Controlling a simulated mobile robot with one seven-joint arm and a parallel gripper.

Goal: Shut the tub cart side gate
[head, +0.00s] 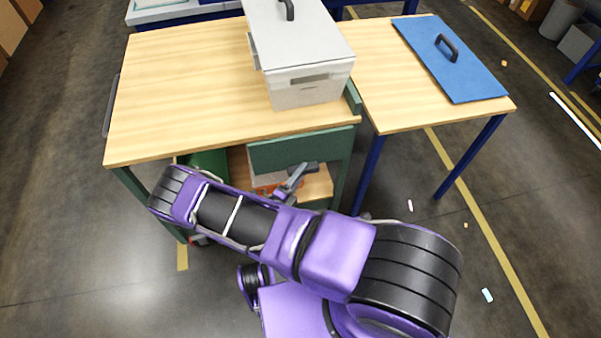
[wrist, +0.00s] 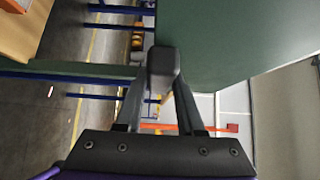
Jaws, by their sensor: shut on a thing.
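The tub cart (head: 180,85) has a wooden top, a green frame and a lower wooden shelf. A green panel, which looks like its side gate (head: 290,152), shows under the front edge of the top. In the wrist view the gate (wrist: 235,40) fills the upper right. My gripper (head: 296,178) is at the gate's lower right part. In the wrist view my gripper (wrist: 162,88) has its fingers closed on a dark grey handle (wrist: 163,62) beside the gate. My arm hides part of the cart's lower front. I cannot tell the gate's exact angle.
A grey lidded tub (head: 305,60) stands on the cart top. To the right is a blue-legged wooden table (head: 385,75) with a blue lid (head: 450,60) on it. Small scraps (head: 487,295) lie on the floor at right. The floor at left is clear.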

